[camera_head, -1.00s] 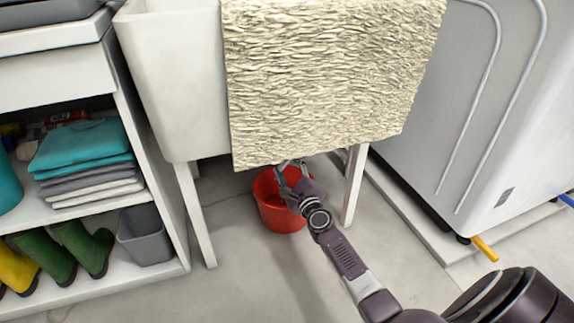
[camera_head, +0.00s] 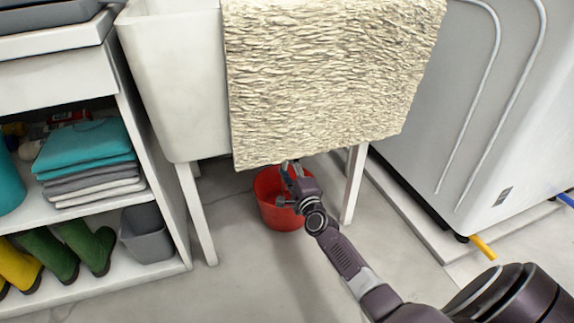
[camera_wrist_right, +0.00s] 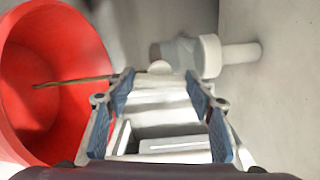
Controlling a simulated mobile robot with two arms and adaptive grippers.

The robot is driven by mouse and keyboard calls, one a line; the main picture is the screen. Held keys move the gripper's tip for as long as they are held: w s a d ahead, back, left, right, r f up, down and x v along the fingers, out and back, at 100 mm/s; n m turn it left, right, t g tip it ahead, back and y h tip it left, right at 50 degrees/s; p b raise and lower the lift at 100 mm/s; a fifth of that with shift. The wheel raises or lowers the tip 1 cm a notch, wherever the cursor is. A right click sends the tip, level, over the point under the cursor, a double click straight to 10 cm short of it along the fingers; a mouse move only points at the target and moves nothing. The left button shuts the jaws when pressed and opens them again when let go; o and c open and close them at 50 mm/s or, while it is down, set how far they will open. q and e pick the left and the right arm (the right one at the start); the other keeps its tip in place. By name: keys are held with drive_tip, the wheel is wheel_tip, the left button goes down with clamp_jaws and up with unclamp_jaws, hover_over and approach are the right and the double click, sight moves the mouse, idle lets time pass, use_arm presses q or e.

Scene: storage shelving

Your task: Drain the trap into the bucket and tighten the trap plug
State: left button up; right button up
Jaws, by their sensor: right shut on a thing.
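The red bucket (camera_head: 279,214) stands on the floor under the sink, and it fills the left of the right wrist view (camera_wrist_right: 22,75). My right gripper (camera_head: 284,184) reaches in over the bucket's rim below the hanging mat. In the right wrist view my right gripper (camera_wrist_right: 159,88) is shut on a white piece (camera_wrist_right: 155,110) between its blue pads, apparently the trap plug. A white trap pipe (camera_wrist_right: 240,54) with a round nut runs to the wall beyond. A thin brown streak (camera_wrist_right: 75,81) extends from near the fingertips across the bucket's mouth. My left gripper is not in view.
A cream textured mat (camera_head: 325,80) hangs over the white sink (camera_head: 180,90) and hides the plumbing. Sink legs (camera_head: 353,185) flank the bucket. Shelves with folded cloths (camera_head: 85,150), boots and a grey bin stand left, a white appliance (camera_head: 500,120) right.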

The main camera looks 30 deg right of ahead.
drive_tip(key=o, duration=1.2)
drive_tip(key=shift+c, duration=0.2)
